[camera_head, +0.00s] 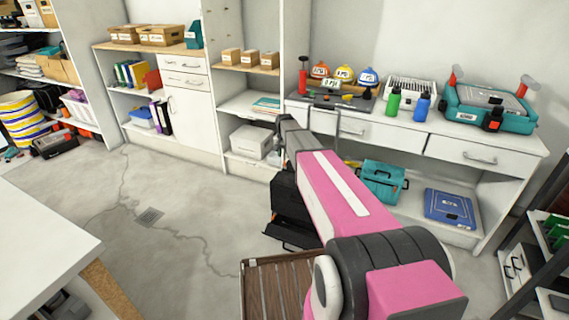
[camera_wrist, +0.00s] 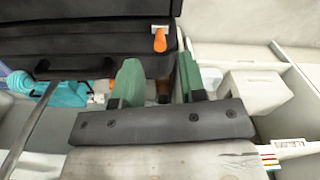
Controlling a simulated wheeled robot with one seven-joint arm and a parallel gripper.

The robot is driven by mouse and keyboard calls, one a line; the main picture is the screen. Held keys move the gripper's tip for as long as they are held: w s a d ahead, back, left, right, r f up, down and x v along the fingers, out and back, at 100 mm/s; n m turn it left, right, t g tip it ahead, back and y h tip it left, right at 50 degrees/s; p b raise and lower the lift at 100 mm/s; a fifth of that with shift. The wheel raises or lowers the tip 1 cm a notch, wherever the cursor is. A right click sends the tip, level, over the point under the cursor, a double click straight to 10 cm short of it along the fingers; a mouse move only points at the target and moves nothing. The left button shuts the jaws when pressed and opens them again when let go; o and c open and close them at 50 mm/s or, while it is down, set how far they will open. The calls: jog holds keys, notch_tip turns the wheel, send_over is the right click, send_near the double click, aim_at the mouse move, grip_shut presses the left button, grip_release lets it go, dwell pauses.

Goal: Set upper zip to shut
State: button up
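A black case (camera_head: 292,205) stands low behind my arm in the head view, partly hidden by it. In the wrist view the black case (camera_wrist: 85,30) fills the upper left, with a dark handle (camera_wrist: 75,68) along its edge. An orange tab (camera_wrist: 160,40), which may be the zip pull, sits at its right part. My gripper (camera_wrist: 158,72) has two green fingers set well apart. The orange tab lies beyond them, between their lines, and appears apart from them. I cannot tell how far any zip is closed.
A white counter with drawers (camera_head: 390,140) runs along the back wall. A teal toolbox (camera_head: 383,180) and a blue case (camera_head: 450,207) sit on its lower shelf. A slatted wooden surface (camera_head: 275,290) lies below my arm. A white table (camera_head: 40,245) stands left; the floor between is clear.

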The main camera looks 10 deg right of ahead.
aim_at(285, 167)
notch_tip(285, 167, down, 6)
jog(key=shift+r, duration=0.1)
dwell(0.4)
grip_shut()
